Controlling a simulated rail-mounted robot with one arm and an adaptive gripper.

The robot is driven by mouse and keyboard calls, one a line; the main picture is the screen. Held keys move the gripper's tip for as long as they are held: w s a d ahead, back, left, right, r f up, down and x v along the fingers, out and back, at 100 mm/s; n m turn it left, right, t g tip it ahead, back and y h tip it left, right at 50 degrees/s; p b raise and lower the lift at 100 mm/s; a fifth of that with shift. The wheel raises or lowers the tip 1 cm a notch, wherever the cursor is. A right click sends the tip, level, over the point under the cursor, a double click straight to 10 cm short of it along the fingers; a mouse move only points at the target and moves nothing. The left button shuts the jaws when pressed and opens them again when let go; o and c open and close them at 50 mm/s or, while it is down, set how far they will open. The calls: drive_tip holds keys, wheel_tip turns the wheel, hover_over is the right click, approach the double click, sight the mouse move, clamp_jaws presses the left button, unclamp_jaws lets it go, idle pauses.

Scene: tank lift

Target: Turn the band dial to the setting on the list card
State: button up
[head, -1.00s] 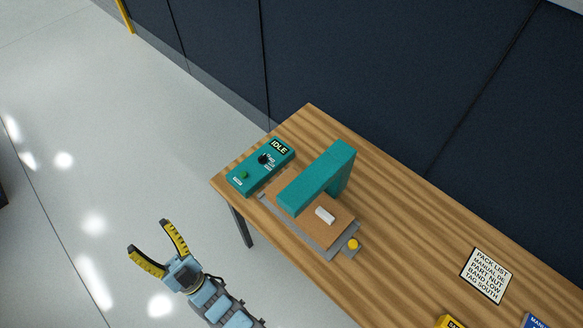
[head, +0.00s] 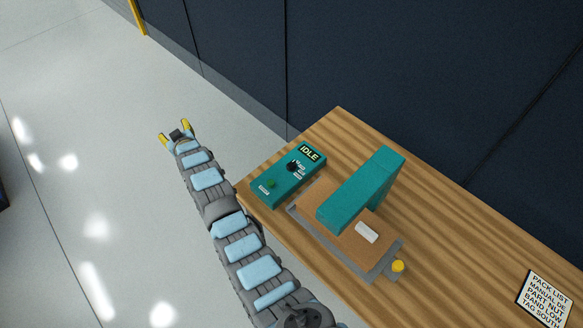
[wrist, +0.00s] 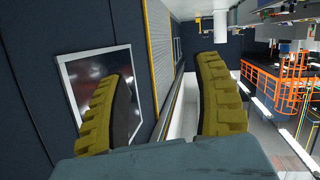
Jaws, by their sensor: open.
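The black band dial (head: 292,167) sits on a teal control box (head: 268,188) at the far left end of the wooden table; small white labels beside it are too small to read. My gripper (head: 174,132) is open and empty, left of the box and beyond the table edge. In the wrist view its two yellow fingers (wrist: 165,105) are spread apart with nothing between them.
A teal press-like frame (head: 365,190) stands over a brown board on a grey base (head: 382,270), with a white block (head: 367,232) and a yellow knob (head: 398,266). A dark wall panel (head: 400,60) runs behind the wooden table (head: 450,235). The floor at left is clear.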

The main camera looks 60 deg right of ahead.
drive_tip(key=s+d+f+g+y+b, duration=0.1)
drive_tip(key=s+d+f+g+b, duration=0.2)
drive_tip(key=d, duration=0.5)
drive_tip(key=g+y+b, duration=0.6)
drive_tip(key=g+b, duration=0.1)
drive_tip(key=g, duration=0.3)
approach(291, 163)
wheel_tip(291, 163, down, 10)
drive_tip(key=shift+s+d+r+b, duration=0.1)
drive_tip(key=shift+b, duration=1.1)
drive_tip(key=shift+c, duration=0.3)
drive_tip(key=c, duration=1.1)
